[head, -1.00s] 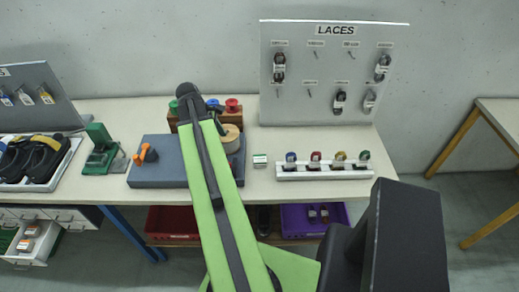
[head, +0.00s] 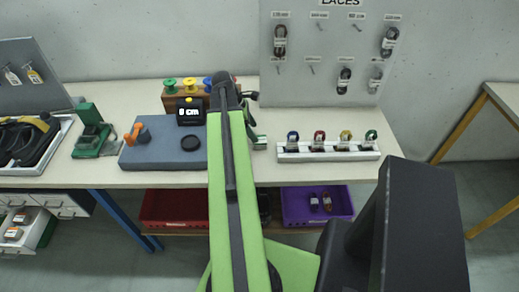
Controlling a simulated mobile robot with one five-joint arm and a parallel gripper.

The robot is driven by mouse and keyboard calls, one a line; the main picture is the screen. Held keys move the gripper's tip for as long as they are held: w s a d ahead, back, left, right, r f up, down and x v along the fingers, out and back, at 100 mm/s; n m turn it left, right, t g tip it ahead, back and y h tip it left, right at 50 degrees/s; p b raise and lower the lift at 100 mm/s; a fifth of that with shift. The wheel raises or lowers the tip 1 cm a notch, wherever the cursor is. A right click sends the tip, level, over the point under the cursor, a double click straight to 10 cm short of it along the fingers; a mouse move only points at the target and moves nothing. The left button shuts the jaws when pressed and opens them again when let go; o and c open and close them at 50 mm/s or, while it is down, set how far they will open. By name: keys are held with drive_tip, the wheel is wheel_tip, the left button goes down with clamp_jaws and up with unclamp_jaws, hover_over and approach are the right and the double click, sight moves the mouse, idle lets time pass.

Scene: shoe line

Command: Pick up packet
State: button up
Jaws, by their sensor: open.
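A small pale green-and-white item (head: 260,143), perhaps the packet, lies on the workbench (head: 290,117) left of the white rack. It is partly hidden, so I cannot tell its shape. My gripper (head: 254,118) is open, beside my green arm and very near this item. Its fingers are small and partly hidden by the arm, and I cannot tell if they touch the item. Several lace packs (head: 280,42) hang on the grey LACES board (head: 315,75). Two more small packs (head: 320,202) lie in the purple bin below.
The white rack (head: 330,155) holds several coloured rings to the right. A blue-grey block (head: 160,157) with an orange clamp and a "0 cm" display (head: 190,112) is at left. A spool stand (head: 182,101) is behind. The purple bin (head: 295,210) is under the bench.

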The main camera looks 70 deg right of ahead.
sight(260, 142)
drive_tip(key=shift+s+d+f, duration=0.1)
drive_tip(key=shift+s+f, duration=0.05)
drive_tip(key=shift+f, duration=0.45)
drive_tip(key=shift+r, duration=0.1)
drive_tip(key=b+x, duration=0.5)
drive_tip(key=shift+s, duration=0.1)
clamp_jaws()
